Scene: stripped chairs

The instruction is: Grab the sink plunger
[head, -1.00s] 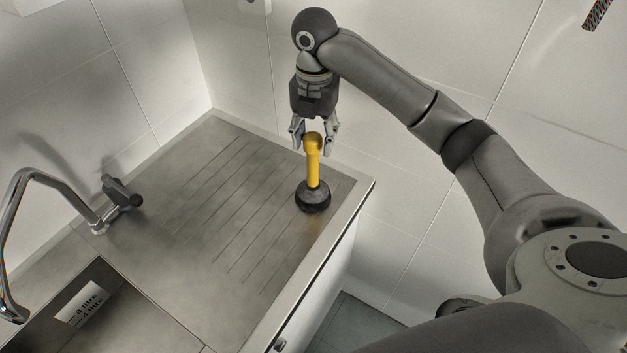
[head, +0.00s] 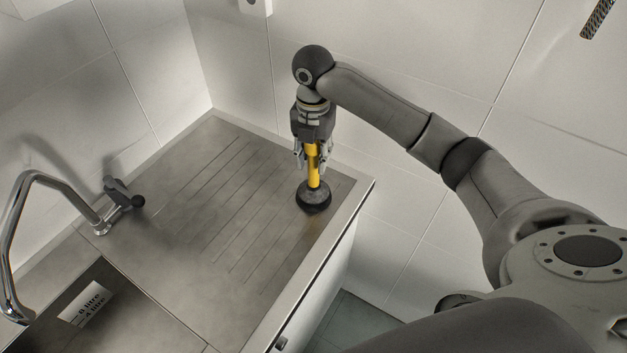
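The sink plunger has a yellow handle and a black rubber cup (head: 314,196). It stands upright on the ribbed steel drainboard (head: 215,205), near its right edge. My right gripper (head: 313,163) points down over the plunger, with its fingers on either side of the upper handle. The top of the handle is hidden up between the fingers. A finger shows on each side of the handle, spread apart; whether they touch it is hard to see. My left gripper is not in view.
A chrome faucet (head: 50,182) with a dark lever (head: 122,192) stands at the left, beside the sink basin (head: 110,318). Tiled walls (head: 400,60) close in behind the counter. The drainboard around the plunger is clear.

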